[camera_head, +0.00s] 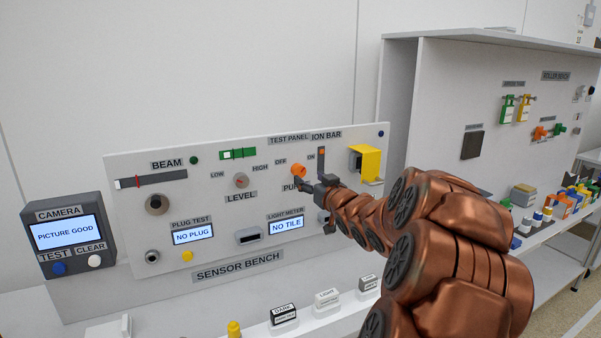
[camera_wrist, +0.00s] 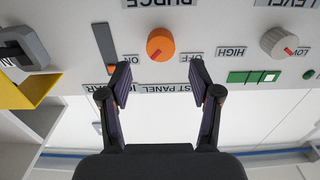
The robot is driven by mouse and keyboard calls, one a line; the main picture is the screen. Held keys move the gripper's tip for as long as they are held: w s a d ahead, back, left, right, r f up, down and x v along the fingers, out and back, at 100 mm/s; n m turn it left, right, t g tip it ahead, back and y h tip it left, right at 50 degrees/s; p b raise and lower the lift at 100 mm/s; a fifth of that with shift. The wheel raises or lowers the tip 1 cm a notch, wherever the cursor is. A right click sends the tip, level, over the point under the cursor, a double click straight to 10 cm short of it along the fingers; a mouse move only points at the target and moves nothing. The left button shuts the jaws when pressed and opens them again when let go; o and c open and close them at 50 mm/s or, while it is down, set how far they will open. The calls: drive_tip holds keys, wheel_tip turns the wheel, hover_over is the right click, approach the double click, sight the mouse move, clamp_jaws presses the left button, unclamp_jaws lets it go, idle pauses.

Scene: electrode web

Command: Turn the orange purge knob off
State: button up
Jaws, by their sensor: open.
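The orange purge knob (camera_head: 299,170) is on the test panel, between the OFF label on its left and the ON label on its right. In the wrist view, which is upside down, the knob (camera_wrist: 160,42) has a small reddish mark near its lower left edge, on the ON label's (camera_wrist: 131,60) side. The OFF label (camera_wrist: 184,58) is at the right there. My gripper (camera_wrist: 162,72) is open and empty, its fingertips to either side just below the knob in that view. In the head view my gripper (camera_head: 312,186) partly covers the PURGE label.
The ion bar slider (camera_wrist: 105,48) and a yellow bracket (camera_head: 369,163) are close beside the knob. The grey level knob (camera_head: 241,181) and a green switch (camera_head: 238,153) are to its left. A second bench (camera_head: 480,100) stands at the right.

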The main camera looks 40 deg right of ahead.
sight(301, 172)
drive_tip(key=shift+p+x, duration=0.75)
drive_tip(key=shift+x, duration=2.45)
drive_tip(key=shift+c, duration=0.3)
drive_tip(key=c, duration=1.1)
